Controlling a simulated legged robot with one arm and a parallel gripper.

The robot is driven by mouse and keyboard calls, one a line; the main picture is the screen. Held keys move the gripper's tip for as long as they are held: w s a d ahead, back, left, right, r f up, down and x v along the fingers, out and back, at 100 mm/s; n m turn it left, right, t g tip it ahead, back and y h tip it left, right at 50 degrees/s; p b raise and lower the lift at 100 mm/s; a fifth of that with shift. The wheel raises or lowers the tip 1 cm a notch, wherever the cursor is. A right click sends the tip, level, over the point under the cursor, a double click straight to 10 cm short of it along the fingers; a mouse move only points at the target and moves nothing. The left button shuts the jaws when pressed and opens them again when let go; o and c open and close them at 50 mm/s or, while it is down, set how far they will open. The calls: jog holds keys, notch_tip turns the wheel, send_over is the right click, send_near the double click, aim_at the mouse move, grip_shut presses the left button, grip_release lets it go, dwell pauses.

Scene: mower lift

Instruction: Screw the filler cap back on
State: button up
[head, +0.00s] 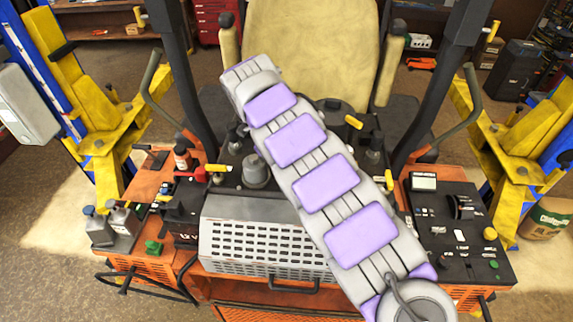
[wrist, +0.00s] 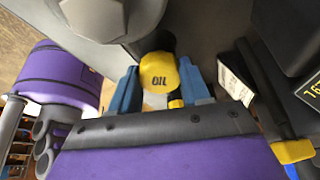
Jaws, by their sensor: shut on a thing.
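In the wrist view, a round yellow cap (wrist: 158,82) marked "OIL" sits between the two blue fingertips of my gripper (wrist: 160,88). My gripper is shut on the cap. The cap's marked face is toward the camera. The filler opening is not visible, and I cannot tell whether the cap touches its neck. In the head view my gripper and the cap are hidden behind my arm, which reaches over the orange mower (head: 225,285).
Close by in the wrist view are a grey rounded part (wrist: 97,18), a white tag (wrist: 234,84) and a yellow-ended lever (wrist: 292,151). In the head view, a perforated grey cover (head: 255,240), a control panel (head: 458,228) and yellow lift posts (head: 100,130) stand around my arm.

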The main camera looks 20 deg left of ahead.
jog(key=shift+a, duration=0.1)
jog(key=shift+r+m+g+p, duration=0.1)
jog(key=shift+m+g+p, duration=0.4)
jog(key=shift+m+p, duration=0.55)
jog(key=m+p, duration=0.1)
jog(key=m, duration=0.1)
jog(key=shift+w+m+g+p, duration=0.15)
jog(key=shift+m+g+p, duration=0.15)
jog(key=shift+m+g, duration=0.1)
jog(key=shift+w+m+g+y, duration=0.1)
jog(key=shift+m+g+y, duration=0.2)
jog(key=shift+m, duration=0.35)
jog(key=shift+m+p, duration=0.65)
jog(key=shift+m, duration=0.15)
jog(key=shift+d+m+g+y, duration=0.2)
jog(key=shift+m+g+y, duration=0.2)
jog(key=shift+m, duration=0.3)
jog(key=o, duration=1.1)
jog(key=shift+o, duration=0.2)
